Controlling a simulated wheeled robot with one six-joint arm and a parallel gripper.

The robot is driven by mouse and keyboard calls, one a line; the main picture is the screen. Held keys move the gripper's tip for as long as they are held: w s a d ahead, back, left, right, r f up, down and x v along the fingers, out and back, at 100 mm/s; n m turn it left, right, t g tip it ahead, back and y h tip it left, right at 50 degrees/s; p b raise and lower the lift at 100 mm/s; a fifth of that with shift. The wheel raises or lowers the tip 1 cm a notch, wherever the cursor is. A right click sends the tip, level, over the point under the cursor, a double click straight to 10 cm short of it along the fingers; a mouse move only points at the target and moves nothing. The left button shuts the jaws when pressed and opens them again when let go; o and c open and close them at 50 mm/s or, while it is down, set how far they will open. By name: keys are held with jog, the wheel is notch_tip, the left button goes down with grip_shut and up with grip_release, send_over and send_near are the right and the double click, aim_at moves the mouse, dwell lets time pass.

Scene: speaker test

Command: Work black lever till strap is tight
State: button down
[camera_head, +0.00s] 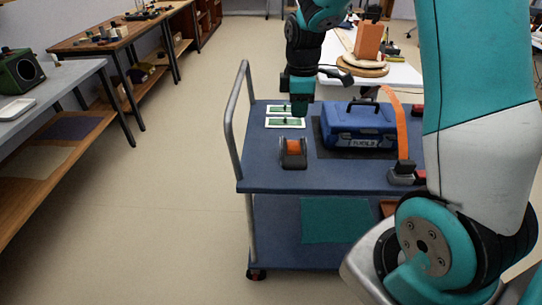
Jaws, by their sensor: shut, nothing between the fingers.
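An orange strap (402,130) rises beside the blue toolbox (357,130) on the cart's right side. It runs down to a dark buckle-like piece (402,173) at the cart's front right edge. I cannot make out a black lever clearly on it at this size. A grey and black holder with an orange roll (293,150) stands left of the toolbox. My gripper (299,108) points down over the green and white cards behind that holder. It is shut and empty, apart from the strap and the buckle piece.
The blue cart (262,178) has a metal handle (237,115) on its left. Two green and white cards (286,122) lie at its back left. A white table (395,75) stands behind. Workbenches line the left; the floor (185,180) between is clear.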

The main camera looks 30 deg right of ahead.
aim_at(295, 159)
dwell(0.3)
jog(key=shift+f, duration=0.1)
notch_tip(295, 159, down, 14)
jog(key=shift+r+p, duration=0.1)
jog(key=shift+p, duration=0.2)
dwell(0.4)
